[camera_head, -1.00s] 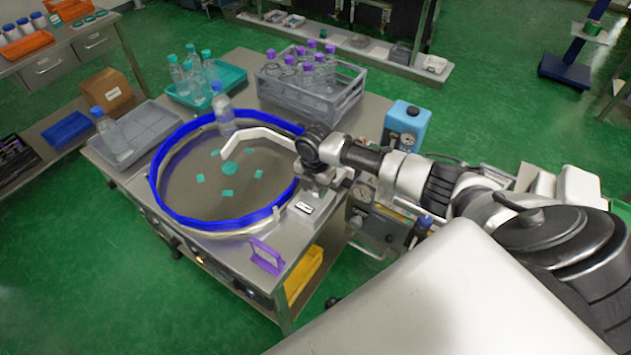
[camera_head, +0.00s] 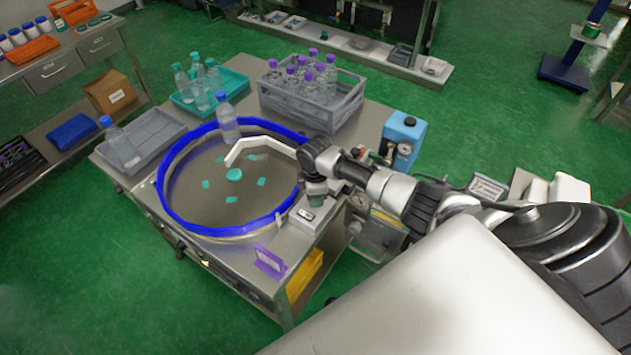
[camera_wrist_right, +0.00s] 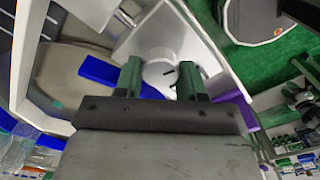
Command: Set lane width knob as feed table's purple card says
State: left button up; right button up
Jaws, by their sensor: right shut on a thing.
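The feed table is a steel table (camera_head: 235,262) with a round blue-rimmed turntable (camera_head: 205,232). The purple card (camera_head: 269,262) stands at its front right corner; its writing is too small to read. A purple edge (camera_wrist_right: 235,108) also shows in the right wrist view. The lane width knob (camera_wrist_right: 160,55) is a round white dial with a dark mark, on a light panel. My right gripper (camera_wrist_right: 159,80) has its two green fingers on either side of the knob, shut on it. In the head view my right gripper (camera_head: 314,187) points down at the table's right side. My left gripper is not in view.
A white curved guide (camera_head: 255,139) reaches over the turntable, where teal pieces lie and a blue-capped bottle (camera_head: 227,120) stands. A grey crate (camera_head: 335,105) of purple-capped bottles and a teal tray (camera_head: 230,90) are behind. A blue unit (camera_head: 404,132) stands to the right.

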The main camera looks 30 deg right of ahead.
jog(key=m, duration=0.6)
jog(key=shift+w+d+r, duration=0.1)
jog(key=shift+d, duration=0.05)
jog(key=m, duration=0.6)
jog(key=shift+m, duration=0.4)
jog(key=m, duration=0.6)
jog(key=shift+d, duration=0.1)
jog(key=m, duration=0.7)
jog(key=shift+m, duration=0.3)
jog(key=m, duration=0.3)
jog(key=shift+m, duration=0.3)
jog(key=m, duration=0.3)
jog(key=shift+m, duration=0.3)
jog(key=m, duration=0.3)
jog(key=shift+m, duration=0.3)
jog(key=m, duration=0.3)
jog(key=shift+m, duration=0.4)
jog(key=m, duration=0.5)
jog(key=m+b, duration=0.1)
jog(key=m, duration=0.4)
jog(key=shift+r+m, duration=0.1)
jog(key=shift+m, duration=0.3)
